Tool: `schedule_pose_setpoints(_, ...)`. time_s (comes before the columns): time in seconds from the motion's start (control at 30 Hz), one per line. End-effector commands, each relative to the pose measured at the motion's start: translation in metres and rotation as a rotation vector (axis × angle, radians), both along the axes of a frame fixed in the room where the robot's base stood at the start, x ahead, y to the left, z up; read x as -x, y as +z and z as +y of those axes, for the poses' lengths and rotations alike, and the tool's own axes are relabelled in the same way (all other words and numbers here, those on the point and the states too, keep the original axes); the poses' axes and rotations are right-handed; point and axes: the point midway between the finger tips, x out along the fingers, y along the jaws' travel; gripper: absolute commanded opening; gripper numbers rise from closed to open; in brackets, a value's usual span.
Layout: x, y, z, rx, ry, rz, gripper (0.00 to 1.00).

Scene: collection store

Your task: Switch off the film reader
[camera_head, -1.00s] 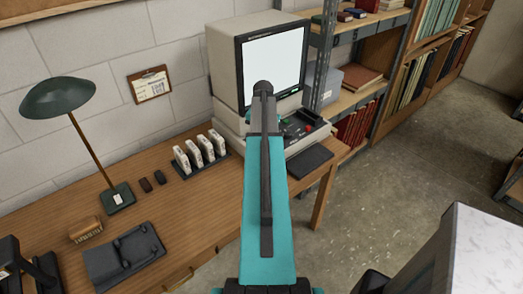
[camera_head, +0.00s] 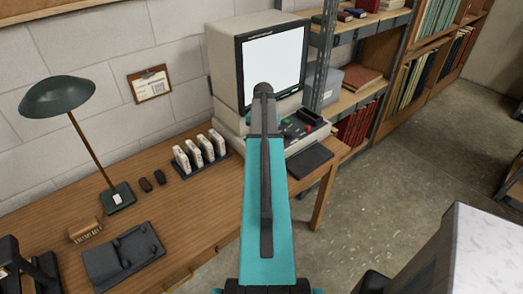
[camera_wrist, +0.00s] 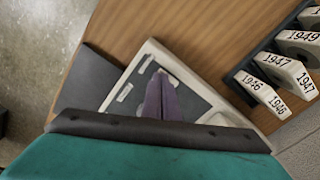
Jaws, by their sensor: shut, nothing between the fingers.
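The film reader (camera_head: 225,75) is a beige, monitor-like unit at the back right of the wooden desk, and its screen (camera_head: 274,62) is lit white. Its base carries a dark control panel (camera_head: 302,130) with a red control (camera_head: 308,127) and a green one (camera_head: 287,121). In the wrist view, the beige base (camera_wrist: 145,60) and dark panel lie under my gripper (camera_wrist: 161,76). The purple-grey fingers are together, empty, over the panel; I cannot tell whether they touch it. In the head view my arm hides the gripper and part of the panel.
A dark pad (camera_head: 309,160) lies beside the reader's base. A rack of labelled film boxes (camera_head: 200,150) stands to its left. A green lamp (camera_head: 57,97) is farther left. Metal shelving (camera_head: 350,95) stands behind on the right.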

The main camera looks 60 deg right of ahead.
Motion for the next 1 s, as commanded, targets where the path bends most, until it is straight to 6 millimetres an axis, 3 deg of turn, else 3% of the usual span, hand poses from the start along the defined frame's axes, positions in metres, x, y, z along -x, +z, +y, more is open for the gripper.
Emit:
schedule_pose_setpoints(0.67,0.0,-0.006,0.0,-0.001,0.0,0.0,0.0)
schedule_pose_setpoints(1.0,0.0,0.011,0.0,-0.001,0.0,0.0,0.0)
